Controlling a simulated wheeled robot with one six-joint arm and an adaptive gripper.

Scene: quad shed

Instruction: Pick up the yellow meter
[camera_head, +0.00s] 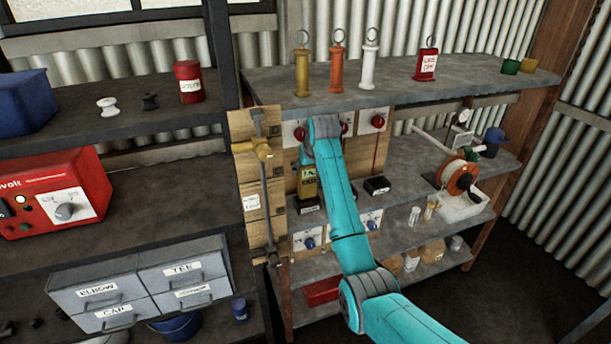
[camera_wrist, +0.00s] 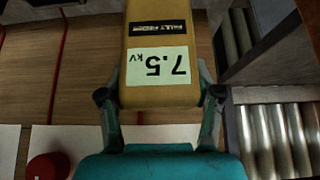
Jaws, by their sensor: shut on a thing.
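The yellow meter (camera_head: 308,184) is at the wooden panel in the middle of the head view, right below the end of my arm. In the wrist view the yellow meter (camera_wrist: 152,25) fills the top middle, with an upside-down "7.5 kV" label and a black label above it. My gripper (camera_wrist: 162,97) has one finger on each side of the meter and is shut on its near end. In the head view my wrist hides most of the gripper. A dark block (camera_head: 306,206) is just below the meter; whether the two touch is not clear.
A wooden post with a brass-coloured handle (camera_head: 264,152) stands close left. A black block (camera_head: 377,186) with a red cable sits to the right, and red knobs (camera_head: 378,121) are on the panel. The upper shelf (camera_head: 385,88) holds several ringed cylinders.

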